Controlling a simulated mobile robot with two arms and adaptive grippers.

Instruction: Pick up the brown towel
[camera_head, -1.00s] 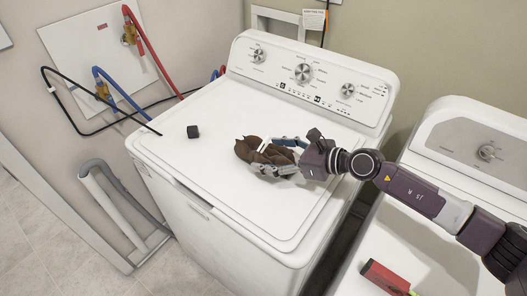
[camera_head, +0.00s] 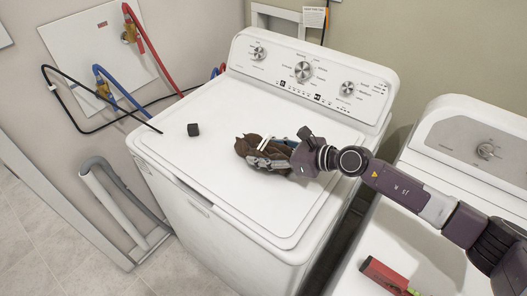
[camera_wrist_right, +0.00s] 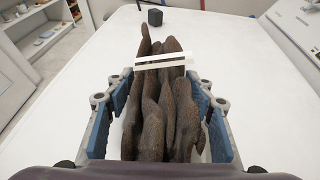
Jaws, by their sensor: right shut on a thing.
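The brown towel (camera_head: 247,147) is a bundled roll with a white band, on the lid of the white washing machine. In the right wrist view the towel (camera_wrist_right: 165,105) lies lengthwise between both blue-padded fingers, its far end sticking out past them. My right gripper (camera_head: 262,154) is shut on the towel from the right side, low over the lid. It also shows in the right wrist view (camera_wrist_right: 160,85), a finger on each side of the towel. Whether the towel touches the lid is hard to tell. My left gripper is not in view.
A small black cube (camera_head: 193,130) sits on the lid left of the towel, and also shows in the right wrist view (camera_wrist_right: 155,17). The control panel (camera_head: 310,75) rises behind. A red object (camera_head: 385,275) lies on the white machine (camera_head: 445,262) at right. The front lid is clear.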

